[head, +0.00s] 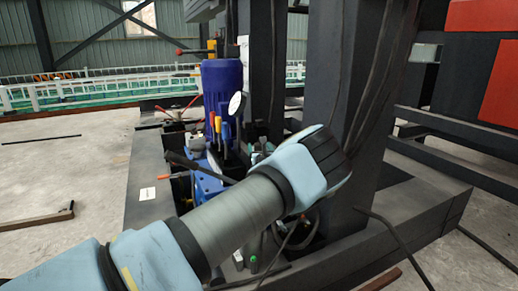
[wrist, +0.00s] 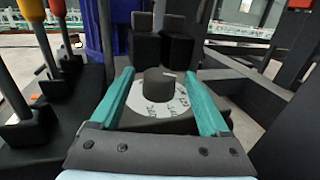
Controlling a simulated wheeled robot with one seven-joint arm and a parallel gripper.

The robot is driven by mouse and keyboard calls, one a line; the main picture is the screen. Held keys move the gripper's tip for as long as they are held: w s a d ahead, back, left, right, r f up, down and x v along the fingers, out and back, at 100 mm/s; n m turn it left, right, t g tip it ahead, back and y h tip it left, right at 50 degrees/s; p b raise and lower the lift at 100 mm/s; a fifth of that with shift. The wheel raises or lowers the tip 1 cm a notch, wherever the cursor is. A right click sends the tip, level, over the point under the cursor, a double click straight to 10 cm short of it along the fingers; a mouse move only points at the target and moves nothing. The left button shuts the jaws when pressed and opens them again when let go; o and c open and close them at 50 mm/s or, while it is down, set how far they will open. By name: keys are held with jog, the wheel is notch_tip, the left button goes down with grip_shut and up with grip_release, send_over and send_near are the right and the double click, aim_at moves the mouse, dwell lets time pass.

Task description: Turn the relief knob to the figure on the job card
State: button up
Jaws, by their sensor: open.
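In the wrist view, the relief knob (wrist: 160,84) is a dark round knob standing on a white dial (wrist: 140,101) with dark figures around it. A small light mark shows on its top edge. The figures are too small and tilted to read surely. My gripper (wrist: 158,74) is open, with one teal finger on each side of the knob and dial, and a gap shows on both sides. In the head view my arm hides the knob and the gripper. A small white card (head: 147,194) lies on the dark base; its writing cannot be read, so I cannot tell if it is the job card.
Levers with red and yellow handles (wrist: 32,10) stand close left of my gripper. Dark posts (head: 335,100) and hanging cables are on the right. Open floor (head: 60,170) lies left.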

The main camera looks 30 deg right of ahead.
jog(key=shift+x, duration=0.75)
jog(key=shift+c, duration=0.3)
grip_shut()
